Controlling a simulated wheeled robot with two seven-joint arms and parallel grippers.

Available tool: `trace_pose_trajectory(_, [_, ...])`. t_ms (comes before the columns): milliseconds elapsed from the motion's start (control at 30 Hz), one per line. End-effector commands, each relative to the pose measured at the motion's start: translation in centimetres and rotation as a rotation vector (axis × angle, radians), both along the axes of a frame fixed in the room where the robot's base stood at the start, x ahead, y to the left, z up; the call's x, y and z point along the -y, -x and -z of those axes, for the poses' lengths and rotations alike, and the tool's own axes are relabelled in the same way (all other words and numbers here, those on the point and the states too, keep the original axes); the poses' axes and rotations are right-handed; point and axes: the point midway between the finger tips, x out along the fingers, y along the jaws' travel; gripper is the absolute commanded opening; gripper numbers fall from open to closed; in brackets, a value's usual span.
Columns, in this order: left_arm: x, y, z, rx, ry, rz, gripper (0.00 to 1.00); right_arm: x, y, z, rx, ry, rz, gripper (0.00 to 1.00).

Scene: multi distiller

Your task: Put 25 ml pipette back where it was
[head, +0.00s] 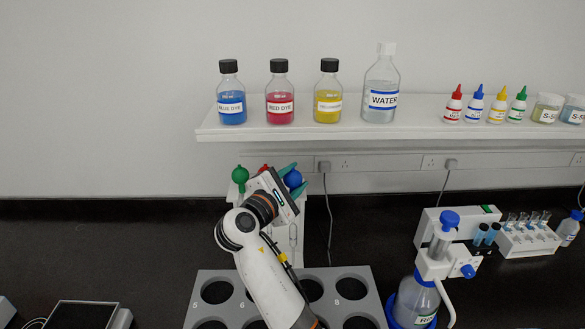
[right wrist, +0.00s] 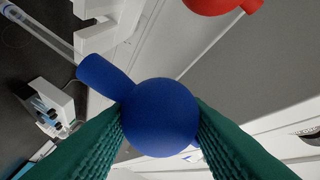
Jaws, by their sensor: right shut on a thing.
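A pipette with a round blue bulb (head: 293,178) is held by my right gripper (head: 292,179), whose green fingers are shut on the bulb. In the right wrist view the blue bulb (right wrist: 160,118) sits between both fingers, and a clear tube (right wrist: 38,30) runs from its neck toward the upper left. The white pipette rack (head: 236,193) stands behind my right arm, with a green bulb (head: 240,175) and a partly hidden red bulb (head: 265,168). I cannot tell whether the held pipette is seated in the rack. No volume marking is readable. My left gripper is not in view.
A grey tray (head: 233,281) with numbered round holes is in front of the rack. A dispenser bottle (head: 417,300) and a small tube rack (head: 528,242) stand at the right. A shelf (head: 345,131) with dye and water bottles hangs above.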

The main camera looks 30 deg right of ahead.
Motion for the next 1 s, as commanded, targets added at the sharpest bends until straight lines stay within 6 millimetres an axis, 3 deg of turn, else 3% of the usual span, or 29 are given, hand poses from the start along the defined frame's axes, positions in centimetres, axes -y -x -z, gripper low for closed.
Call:
trace_pose_trajectory(433, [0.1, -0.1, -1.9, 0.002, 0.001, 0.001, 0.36, 2.9, -4.7, -0.2, -0.003, 0.001, 0.001, 0.32])
trace_pose_trajectory(567, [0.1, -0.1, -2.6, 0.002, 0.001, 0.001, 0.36, 2.8, -4.5, 1.1, -0.005, 0.000, -0.001, 0.32])
trace_pose_trajectory(1000, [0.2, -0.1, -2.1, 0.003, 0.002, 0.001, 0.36, 2.7, -4.5, 1.9, -0.003, 0.000, 0.000, 0.32])
